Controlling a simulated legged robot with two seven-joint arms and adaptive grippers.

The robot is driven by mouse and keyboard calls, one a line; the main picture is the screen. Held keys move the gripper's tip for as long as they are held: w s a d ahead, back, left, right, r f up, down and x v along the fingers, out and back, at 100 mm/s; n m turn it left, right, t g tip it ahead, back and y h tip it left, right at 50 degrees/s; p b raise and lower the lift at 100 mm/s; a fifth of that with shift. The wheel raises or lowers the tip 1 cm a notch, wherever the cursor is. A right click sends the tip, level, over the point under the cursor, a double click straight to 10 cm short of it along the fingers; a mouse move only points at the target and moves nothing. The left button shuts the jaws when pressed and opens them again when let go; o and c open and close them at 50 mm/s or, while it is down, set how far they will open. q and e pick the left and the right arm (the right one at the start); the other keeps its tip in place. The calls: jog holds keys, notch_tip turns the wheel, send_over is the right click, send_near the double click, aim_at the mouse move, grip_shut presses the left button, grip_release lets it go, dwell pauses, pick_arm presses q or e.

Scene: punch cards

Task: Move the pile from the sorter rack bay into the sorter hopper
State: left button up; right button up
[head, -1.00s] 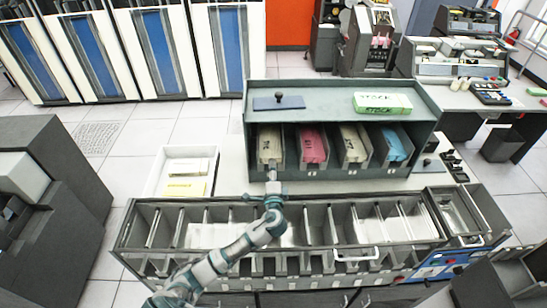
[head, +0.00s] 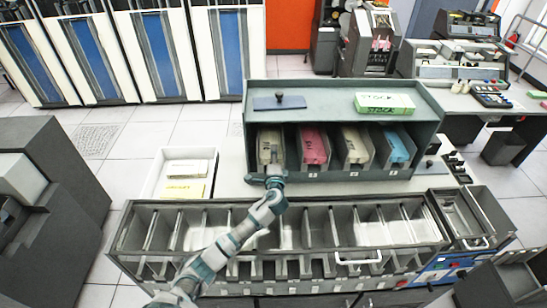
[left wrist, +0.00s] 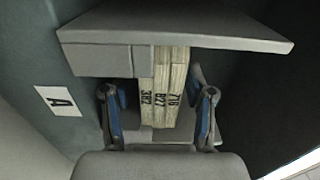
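The sorter rack (head: 330,90) has several bays holding card piles. The cream pile (head: 268,143) lies in its leftmost bay, marked A in the left wrist view. There the pile (left wrist: 163,95) shows as cream blocks with dark markings on their ends. My left gripper (head: 271,173) is at the mouth of this bay. In the left wrist view its two blue-padded fingers (left wrist: 160,103) stand open on either side of the pile, with a gap at least on the left. The sorter hopper appears to be the open compartment (head: 461,212) at the sorter's right end. My right gripper is out of view.
Pink (head: 313,144), tan (head: 353,146) and blue piles (head: 393,147) fill the neighbouring bays. A row of divided sorter pockets (head: 330,222) lies below my arm. A white tray (head: 152,180) stands to the left. A green-white box (head: 384,103) sits on the rack.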

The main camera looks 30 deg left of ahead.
pick_arm(q)
jog(key=shift+s+d+r, duration=0.1)
jog(key=shift+s+d, duration=0.05)
jog(key=shift+d, duration=0.1)
jog(key=shift+c, duration=0.4)
jog(key=shift+d, duration=0.1)
jog(key=shift+r, duration=0.1)
jog(key=shift+a+r+p, duration=0.2)
jog(key=shift+r+p, duration=0.5)
jog(key=shift+p, duration=0.05)
jog(key=shift+r, duration=0.15)
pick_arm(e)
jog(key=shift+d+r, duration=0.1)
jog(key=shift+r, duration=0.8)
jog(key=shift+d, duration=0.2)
pick_arm(q)
jog(key=shift+s+d+r+p, duration=0.15)
jog(key=shift+r+p, duration=0.1)
jog(key=shift+p, duration=0.25)
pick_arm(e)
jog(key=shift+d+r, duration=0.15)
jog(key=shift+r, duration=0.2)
